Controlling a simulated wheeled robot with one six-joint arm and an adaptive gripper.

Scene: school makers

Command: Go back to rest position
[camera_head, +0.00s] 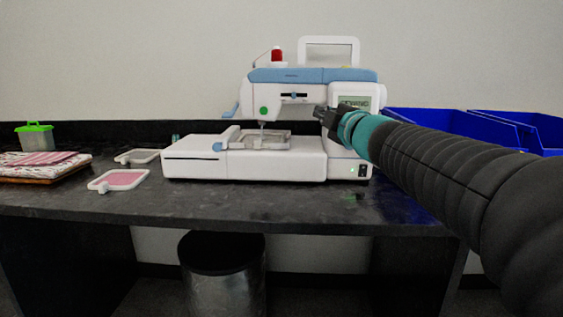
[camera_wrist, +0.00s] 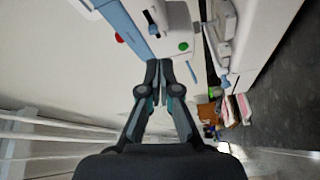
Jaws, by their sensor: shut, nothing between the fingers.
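My gripper (camera_head: 321,113) is held in the air in front of the right part of a white and blue sewing machine (camera_head: 310,75). Its fingers are shut with nothing between them. In the wrist view my gripper (camera_wrist: 158,66) points at the machine (camera_wrist: 205,15), with the green button to the right of the fingertips. In the head view my arm reaches in from the right edge and hides part of the machine's right column. I cannot tell whether the fingertips touch the machine.
A dark table (camera_head: 270,205) carries the machine. Two hoops, one with pink fabric (camera_head: 122,179), lie left of it, with folded fabric (camera_head: 45,160) and a green-lidded box (camera_head: 35,136) farther left. Blue bins (camera_head: 455,122) stand behind my arm. A bin (camera_head: 222,275) stands below.

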